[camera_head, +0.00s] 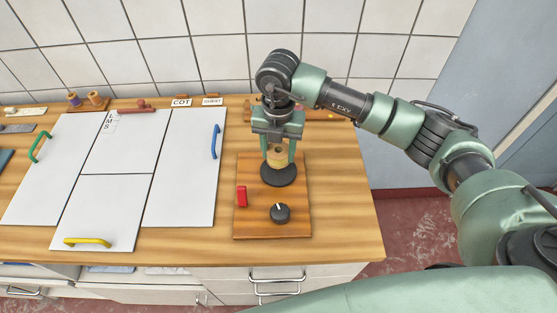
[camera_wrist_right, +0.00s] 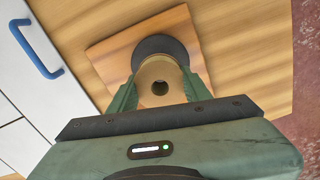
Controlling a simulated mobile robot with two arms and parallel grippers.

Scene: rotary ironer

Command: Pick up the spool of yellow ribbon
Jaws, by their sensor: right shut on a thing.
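The spool of yellow ribbon (camera_head: 277,159) is a tan-yellow cylinder standing upright at the round black disc (camera_head: 280,176) on the wooden board. My right gripper (camera_head: 278,152) comes down from above and is shut on the spool, with one finger on each side. In the right wrist view the spool (camera_wrist_right: 158,83) shows its top end with a dark centre hole, between the fingers, with the black disc (camera_wrist_right: 160,45) behind it. I cannot tell whether the spool touches the disc. My left gripper is not in view.
The wooden board (camera_head: 296,219) carries a red switch (camera_head: 241,196) and a black knob (camera_head: 280,213). White panels (camera_head: 184,177) with green, blue and yellow handles lie to the left. Two small spools (camera_head: 95,98) stand at the back left. A tiled wall (camera_head: 220,55) is behind.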

